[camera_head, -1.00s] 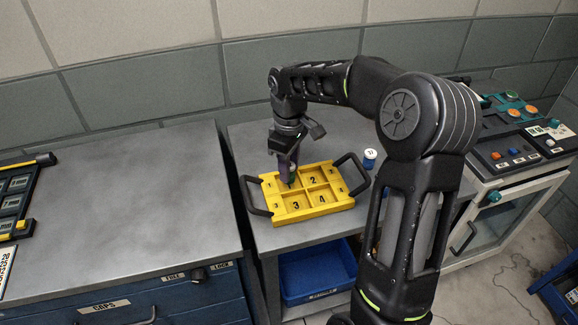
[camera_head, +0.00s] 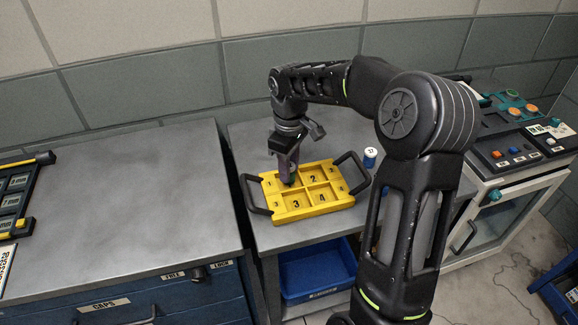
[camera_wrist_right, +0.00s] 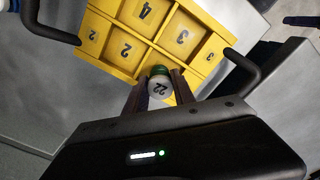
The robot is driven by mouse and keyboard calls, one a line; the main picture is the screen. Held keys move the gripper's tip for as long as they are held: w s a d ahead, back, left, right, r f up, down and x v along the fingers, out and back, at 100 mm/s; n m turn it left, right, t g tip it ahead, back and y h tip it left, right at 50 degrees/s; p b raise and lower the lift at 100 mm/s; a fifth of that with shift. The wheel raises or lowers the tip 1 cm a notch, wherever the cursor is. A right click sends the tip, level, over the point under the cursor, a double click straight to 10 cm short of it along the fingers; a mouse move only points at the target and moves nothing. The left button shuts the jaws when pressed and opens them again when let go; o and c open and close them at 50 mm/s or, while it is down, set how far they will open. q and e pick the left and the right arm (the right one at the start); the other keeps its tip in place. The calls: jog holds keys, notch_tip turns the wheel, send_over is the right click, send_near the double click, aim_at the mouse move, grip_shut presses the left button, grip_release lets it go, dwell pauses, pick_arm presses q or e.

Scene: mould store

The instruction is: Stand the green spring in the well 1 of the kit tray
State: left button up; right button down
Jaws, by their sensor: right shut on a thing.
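The yellow kit tray (camera_head: 318,208) lies on the grey bench, with black side handles and numbered wells. Wells 2, 3 and 4 show empty. My right gripper (camera_head: 289,181) points down over the tray's back-left well, where well 1 would be; its number is hidden. In the right wrist view, my right gripper (camera_wrist_right: 158,88) is shut on the green spring (camera_wrist_right: 160,71), which shows a green band and a pale end marked 22. The spring looks upright between the fingers. Whether its lower end touches the well floor cannot be seen. My left gripper is not in view.
A white and blue cylinder (camera_head: 370,157) stands behind the tray's right handle. A blue bin (camera_head: 316,272) sits on the shelf below. A control panel (camera_head: 520,135) stands at right.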

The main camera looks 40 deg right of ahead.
jog(key=shift+f, duration=0.15)
jog(key=c, duration=1)
grip_release()
jog(key=shift+c, duration=0.3)
jog(key=shift+c, duration=1.3)
jog(key=shift+r+p, duration=0.55)
jog(key=shift+r, duration=0.2)
